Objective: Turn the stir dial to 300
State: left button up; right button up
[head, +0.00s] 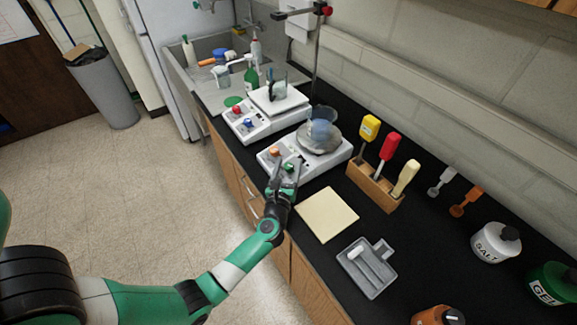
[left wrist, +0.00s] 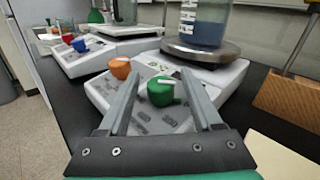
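The near white stirrer hotplate (head: 290,160) stands on the black bench with an orange dial (head: 275,152) and a green dial (head: 288,167) on its front panel. My left gripper (head: 283,166) is open at the panel. In the left wrist view its fingers (left wrist: 159,74) flank the green dial with gaps visible. My right gripper is not in view.
A beaker of blue liquid (head: 320,127) stands on the hotplate's round top. A second hotplate (head: 262,122) with red and blue dials is behind. A wooden tool rack (head: 374,188), a tan pad (head: 327,214) and a grey tray (head: 366,268) lie to the right.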

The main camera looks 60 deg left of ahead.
pick_arm(q)
grip_shut()
